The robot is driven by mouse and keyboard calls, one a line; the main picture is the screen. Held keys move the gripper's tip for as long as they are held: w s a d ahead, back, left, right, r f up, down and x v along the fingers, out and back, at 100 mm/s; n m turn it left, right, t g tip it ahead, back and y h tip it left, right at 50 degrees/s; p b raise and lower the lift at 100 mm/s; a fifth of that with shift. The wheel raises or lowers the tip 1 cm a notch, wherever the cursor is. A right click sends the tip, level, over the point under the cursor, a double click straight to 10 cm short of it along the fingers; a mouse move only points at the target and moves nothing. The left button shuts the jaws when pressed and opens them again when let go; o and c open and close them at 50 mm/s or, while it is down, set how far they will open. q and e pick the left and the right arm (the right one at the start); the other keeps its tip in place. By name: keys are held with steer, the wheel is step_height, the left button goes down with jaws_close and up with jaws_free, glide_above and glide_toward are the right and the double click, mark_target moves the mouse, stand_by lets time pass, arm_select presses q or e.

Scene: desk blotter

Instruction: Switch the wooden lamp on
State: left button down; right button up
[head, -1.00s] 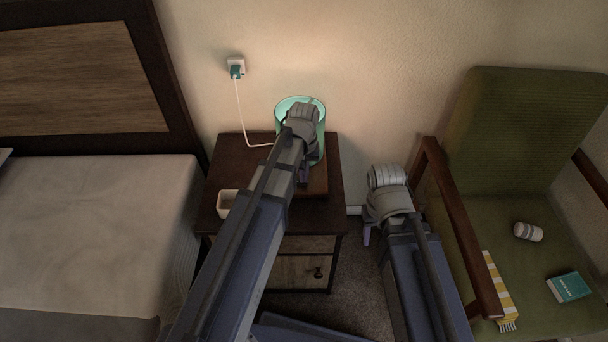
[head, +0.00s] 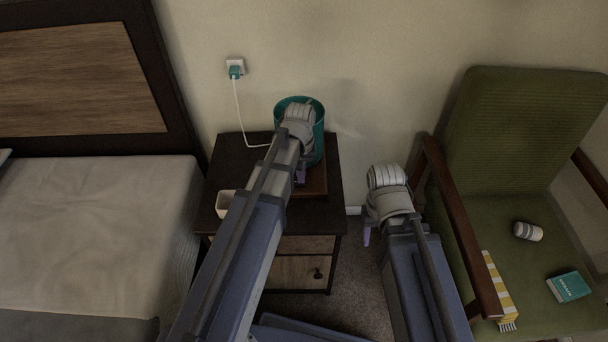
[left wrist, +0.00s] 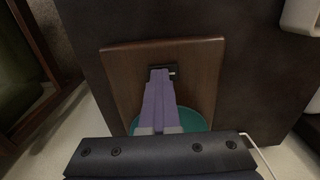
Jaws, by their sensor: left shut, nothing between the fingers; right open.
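The lamp stands on the nightstand against the wall, with a teal shade (head: 318,150) and a square wooden base (head: 317,183). The shade is dark now, with no glow on the wall. My left arm covers part of the lamp in the head view. My left gripper (head: 301,176) is shut and empty, down at the base. In the left wrist view its purple fingertips (left wrist: 159,74) are at a small dark switch (left wrist: 171,68) on the wooden base (left wrist: 125,75), partly hiding it; contact is unclear. My right gripper (head: 367,235) is open and empty, right of the nightstand.
A white cord runs to a teal plug (head: 236,72) in the wall socket. A bed (head: 90,230) is left; a green armchair (head: 520,140) with small items on its seat is right.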

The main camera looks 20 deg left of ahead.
mark_target(296, 182)
arm_select(q)
steer(key=shift+s+a, duration=0.15)
steer(key=shift+a, duration=0.3)
steer(key=shift+r, duration=0.15)
step_height(296, 182, up, 14)
steer(key=p, duration=1.4)
steer(key=shift+a, duration=0.25)
